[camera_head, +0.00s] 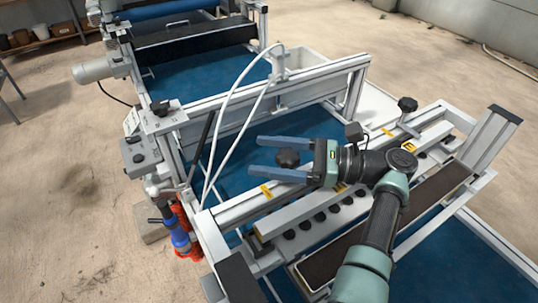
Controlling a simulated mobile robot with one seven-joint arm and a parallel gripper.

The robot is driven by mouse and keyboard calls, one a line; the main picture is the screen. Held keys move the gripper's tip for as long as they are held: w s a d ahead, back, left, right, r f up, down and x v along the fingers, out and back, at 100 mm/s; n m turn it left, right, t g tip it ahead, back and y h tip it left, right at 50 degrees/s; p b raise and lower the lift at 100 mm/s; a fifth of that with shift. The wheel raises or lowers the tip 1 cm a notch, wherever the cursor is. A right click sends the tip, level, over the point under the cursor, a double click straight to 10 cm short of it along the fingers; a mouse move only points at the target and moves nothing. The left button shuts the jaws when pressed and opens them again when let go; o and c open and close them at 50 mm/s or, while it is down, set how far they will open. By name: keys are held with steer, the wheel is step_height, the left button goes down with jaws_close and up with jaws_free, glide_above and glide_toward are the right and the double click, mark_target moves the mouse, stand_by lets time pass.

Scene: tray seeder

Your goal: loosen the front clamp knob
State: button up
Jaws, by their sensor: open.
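A black lobed clamp knob (288,158) shows in the head view between the two blue fingers of my gripper (255,155). The fingers lie on either side of it in the picture, with gaps, and their tips reach past it to the left. My gripper is open and holds nothing. I cannot tell whether the fingers are level with the knob or above it. A second black clamp knob (407,104) stands on the same rail (243,208), farther right. The frames do not show a label saying which knob is the front one.
A row of black round parts (321,217) runs along the silver bar under my arm. A white hose (232,98) arches left of my gripper. A control box (140,156) and a blue tool (178,232) are at the left. The blue belt (195,80) continues behind.

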step_height(320, 180, up, 10)
steer(key=shift+f, duration=0.25)
